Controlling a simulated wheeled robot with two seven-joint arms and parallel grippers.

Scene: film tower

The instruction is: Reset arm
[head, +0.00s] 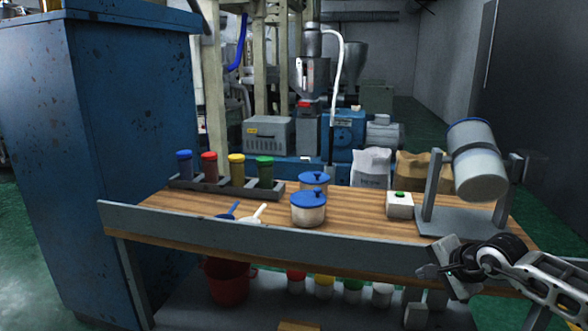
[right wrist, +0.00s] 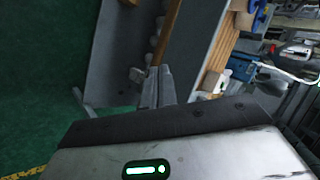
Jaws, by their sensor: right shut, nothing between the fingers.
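My right gripper (head: 436,268) is at the lower right of the head view, in front of the workbench's front rail and below the tilted drum. It is shut and empty. In the right wrist view its closed fingers (right wrist: 157,87) show against the bench edge and the green floor. A gap between the fingers and the bench cannot be judged. My left gripper is not in view.
The wooden bench (head: 360,222) holds a rack of coloured-lid jars (head: 225,187), two blue-lidded pots (head: 308,210), scoops (head: 253,215), a green-button box (head: 400,205) and a drum on a stand (head: 478,165). A blue cabinet (head: 130,130) stands left.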

